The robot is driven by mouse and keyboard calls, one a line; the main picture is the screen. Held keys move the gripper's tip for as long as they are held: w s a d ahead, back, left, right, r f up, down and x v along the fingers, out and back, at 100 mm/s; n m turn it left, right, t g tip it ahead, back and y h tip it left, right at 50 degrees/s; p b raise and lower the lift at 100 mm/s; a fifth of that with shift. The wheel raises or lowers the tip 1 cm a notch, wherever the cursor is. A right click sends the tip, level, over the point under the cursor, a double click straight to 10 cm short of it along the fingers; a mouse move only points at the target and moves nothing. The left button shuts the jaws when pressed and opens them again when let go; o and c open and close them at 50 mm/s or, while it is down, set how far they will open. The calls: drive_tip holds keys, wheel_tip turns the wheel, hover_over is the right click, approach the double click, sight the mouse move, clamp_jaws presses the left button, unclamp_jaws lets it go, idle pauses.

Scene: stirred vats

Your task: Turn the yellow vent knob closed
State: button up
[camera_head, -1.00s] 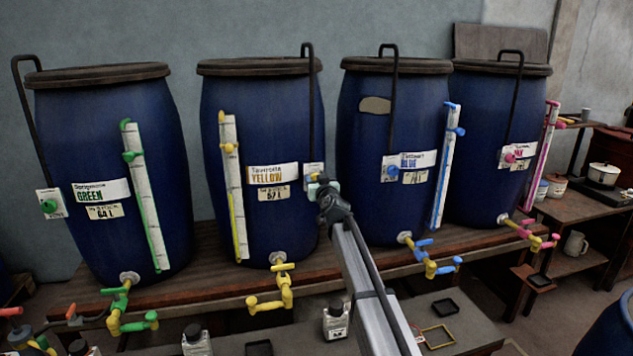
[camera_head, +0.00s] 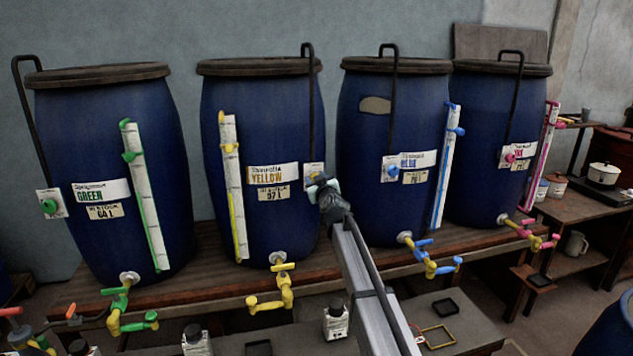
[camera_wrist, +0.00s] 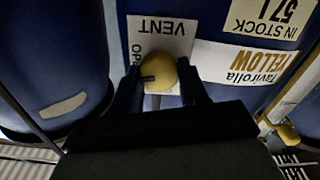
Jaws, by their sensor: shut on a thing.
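The yellow vent knob (camera_wrist: 159,72) is round, with a small dark mark on it. In the wrist view it sits on a white plate (camera_wrist: 175,28) that reads "VENT" upside down, with part of a word starting "OP" at its left. My gripper (camera_wrist: 160,82) is shut on the knob, one finger on each side. In the head view my gripper (camera_head: 321,187) is at the right side of the yellow-labelled blue vat (camera_head: 265,120), and it hides the knob. The plate's upper part (camera_head: 314,169) shows above it.
Blue vats with green (camera_head: 110,130), blue (camera_head: 375,215) and pink (camera_head: 475,190) fittings stand alongside. A dark pipe (camera_head: 311,110) runs down just above the plate.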

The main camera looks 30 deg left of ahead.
drive_tip(key=shift+s+f+n, duration=0.1)
drive_tip(key=shift+f+n, duration=0.05)
drive_tip(key=shift+n, duration=7.35)
drive_tip(key=o, duration=1.1)
drive_tip(key=shift+c, duration=0.2)
drive_tip(key=v, duration=1.3)
drive_tip(key=shift+s+d, duration=0.25)
drive_tip(key=shift+s, duration=0.05)
